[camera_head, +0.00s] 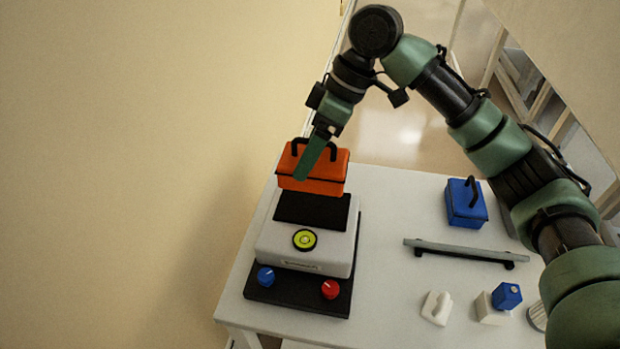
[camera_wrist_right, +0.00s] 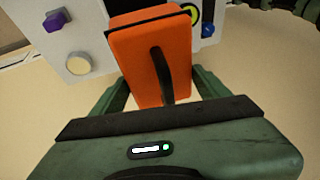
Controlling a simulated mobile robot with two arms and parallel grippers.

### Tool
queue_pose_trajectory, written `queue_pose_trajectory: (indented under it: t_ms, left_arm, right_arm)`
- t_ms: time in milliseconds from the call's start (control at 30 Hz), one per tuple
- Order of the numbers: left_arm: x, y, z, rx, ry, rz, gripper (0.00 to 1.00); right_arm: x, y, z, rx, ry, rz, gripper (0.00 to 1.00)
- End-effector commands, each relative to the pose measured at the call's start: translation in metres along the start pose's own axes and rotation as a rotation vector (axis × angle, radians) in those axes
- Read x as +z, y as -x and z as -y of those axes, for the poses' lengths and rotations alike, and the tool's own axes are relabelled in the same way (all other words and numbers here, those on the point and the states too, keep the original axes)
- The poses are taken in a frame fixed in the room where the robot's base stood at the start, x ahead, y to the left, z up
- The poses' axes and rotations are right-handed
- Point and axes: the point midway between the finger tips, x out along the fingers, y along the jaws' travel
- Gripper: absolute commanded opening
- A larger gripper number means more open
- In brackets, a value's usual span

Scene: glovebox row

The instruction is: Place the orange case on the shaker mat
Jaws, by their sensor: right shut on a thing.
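The orange case (camera_head: 330,182) has a black handle and a dark seam, and it also shows in the right wrist view (camera_wrist_right: 138,62). The black shaker mat (camera_head: 325,212) lies on top of the white shaker. In the head view the case appears at the mat's far edge and covers part of it. I cannot tell whether the case touches the mat. My left gripper is not in view.
The shaker (camera_head: 340,258) has a green level, a blue knob and a red knob on its dark base. A blue case (camera_head: 466,205), a grey bar (camera_head: 465,252) and small white and blue parts (camera_head: 507,295) stand to the right on the white table (camera_head: 385,300). A wall borders the left.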

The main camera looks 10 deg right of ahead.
Motion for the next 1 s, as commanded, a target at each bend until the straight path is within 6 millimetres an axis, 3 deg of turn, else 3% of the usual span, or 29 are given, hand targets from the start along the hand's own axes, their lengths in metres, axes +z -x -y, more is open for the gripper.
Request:
queue_pose_trajectory:
  t_ms: [100,367,600,967,1000]
  left_arm:
    - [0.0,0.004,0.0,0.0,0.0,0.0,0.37]
    - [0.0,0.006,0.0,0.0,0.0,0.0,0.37]
    - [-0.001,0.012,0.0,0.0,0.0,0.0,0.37]
    - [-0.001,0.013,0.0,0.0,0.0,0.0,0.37]
    - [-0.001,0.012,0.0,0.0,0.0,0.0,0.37]
  right_arm:
    - [0.008,-0.018,-0.003,0.0,-0.001,0.0,0.09]
    - [0.015,-0.035,-0.007,0.001,-0.001,-0.002,0.09]
    - [0.027,-0.065,-0.013,0.001,-0.002,-0.001,0.09]
    - [0.029,-0.07,-0.014,0.002,0.0,-0.003,0.09]
    - [0.03,-0.071,-0.014,0.001,0.0,-0.001,0.84]
